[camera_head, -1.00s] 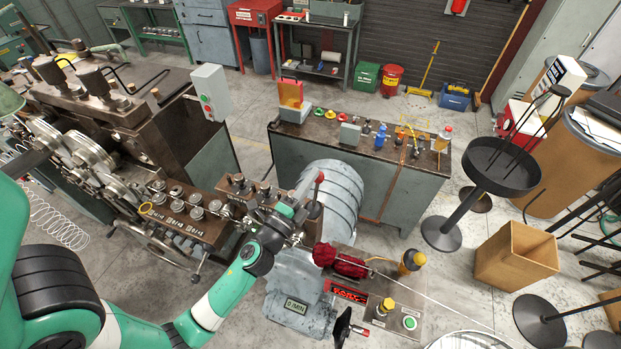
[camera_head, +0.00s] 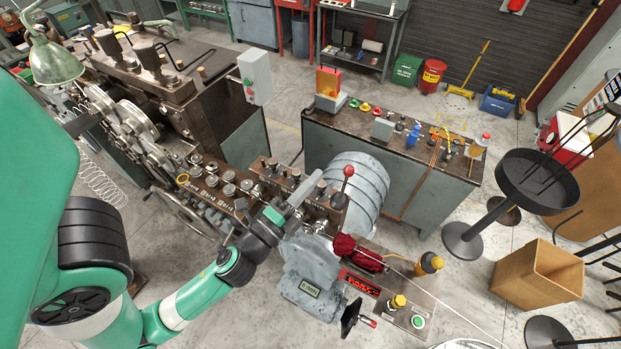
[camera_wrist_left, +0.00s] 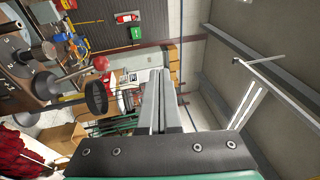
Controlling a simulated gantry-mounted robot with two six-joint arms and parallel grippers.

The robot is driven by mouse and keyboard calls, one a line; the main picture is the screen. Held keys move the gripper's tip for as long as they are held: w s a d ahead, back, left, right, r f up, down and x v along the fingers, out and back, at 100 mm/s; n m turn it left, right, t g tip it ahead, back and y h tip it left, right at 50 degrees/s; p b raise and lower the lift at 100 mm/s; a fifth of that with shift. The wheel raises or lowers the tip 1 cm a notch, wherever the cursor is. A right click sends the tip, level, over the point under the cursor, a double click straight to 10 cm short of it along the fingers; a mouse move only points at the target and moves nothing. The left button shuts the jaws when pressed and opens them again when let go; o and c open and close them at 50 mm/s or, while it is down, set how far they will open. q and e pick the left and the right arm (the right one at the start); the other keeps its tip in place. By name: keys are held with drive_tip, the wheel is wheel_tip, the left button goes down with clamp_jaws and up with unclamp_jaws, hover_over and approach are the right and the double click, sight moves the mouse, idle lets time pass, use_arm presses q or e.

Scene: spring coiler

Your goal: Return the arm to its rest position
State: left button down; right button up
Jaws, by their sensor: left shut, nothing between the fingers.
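My left arm comes in from the left in the head view. Its green and white links run to the left gripper (camera_head: 305,188), which is shut and empty. The gripper appears in front of the coiler's row of rollers (camera_head: 215,183), to the left of the lever with the red knob (camera_head: 348,171). I see no clear contact with the machine. In the left wrist view the shut fingers (camera_wrist_left: 160,98) lie side by side with nothing held. My right gripper is not in view.
A grey drum housing (camera_head: 365,190) and a red cloth (camera_head: 358,252) are close right of the gripper. A grey control box (camera_head: 255,76) stands behind it. A workbench (camera_head: 365,125) is farther back. A cardboard box (camera_head: 540,275) and a black round stand (camera_head: 537,182) are at the right.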

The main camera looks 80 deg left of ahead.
use_arm(q)
drive_tip(key=shift+s+d+r, duration=0.1)
drive_tip(key=shift+s+r, duration=0.05)
idle(0.5)
